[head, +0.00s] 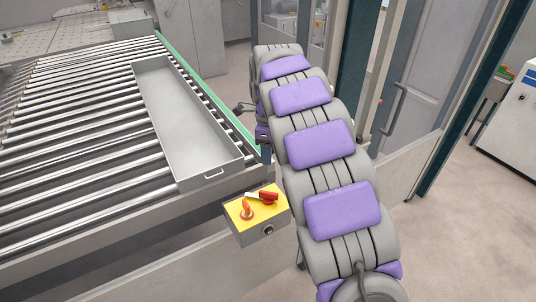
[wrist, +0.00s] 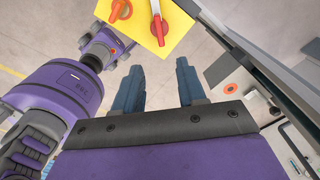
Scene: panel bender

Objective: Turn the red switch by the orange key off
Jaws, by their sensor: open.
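A yellow-topped control box (head: 233,212) stands at the end of the roller table. On its top are an orange key-like handle (head: 247,209) at the left and a red switch (head: 268,196) with a pale part at the right. In the wrist view, the yellow face (wrist: 140,19) is at the top edge, with the orange key (wrist: 120,10) and the red switch (wrist: 159,28) partly in sight. My gripper (wrist: 158,66) is open and empty, its two dark fingers apart from each other and below the switch in the picture.
The roller table (head: 80,150) fills the left, with a long grey tray (head: 190,125) lying on it. My purple and grey arm runs close beside the box. A grey door frame and low panel (head: 400,175) stand at the right. Open floor lies beyond them.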

